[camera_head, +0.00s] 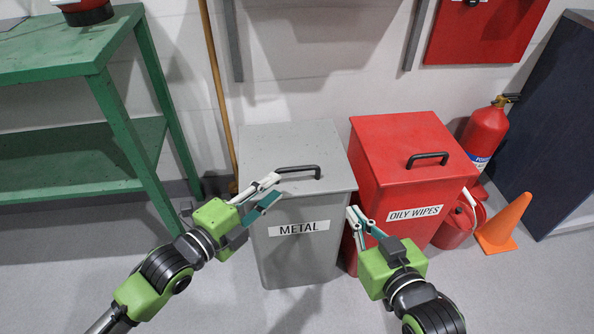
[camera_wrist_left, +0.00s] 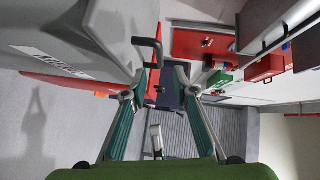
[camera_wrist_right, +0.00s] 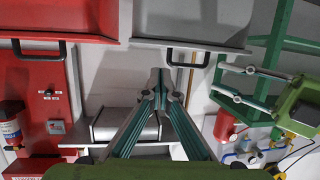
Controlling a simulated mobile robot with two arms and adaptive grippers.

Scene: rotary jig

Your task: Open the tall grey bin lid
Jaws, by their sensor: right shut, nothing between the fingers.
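The tall grey bin (camera_head: 300,255), labelled METAL, stands against the wall. Its grey lid (camera_head: 270,150) lies flat and closed, with a black bar handle (camera_head: 300,170) near the front right. My left gripper (camera_head: 274,188) is at the lid's front edge, just left of the handle. Its fingers are apart with nothing held. In the left wrist view the handle (camera_wrist_left: 150,45) is right by the fingertips; I cannot tell whether they touch. My right gripper (camera_head: 356,217) is shut and empty, in front of the gap between the two bins. The right wrist view shows its fingertips together (camera_wrist_right: 158,78).
A red OILY WIPES bin (camera_head: 400,150) with a closed lid stands right of the grey one. Further right are a fire extinguisher (camera_head: 485,135), a red can (camera_head: 455,228) and an orange cone (camera_head: 503,225). A green bench (camera_head: 70,60) stands at left; a wooden pole (camera_head: 217,90) leans behind.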

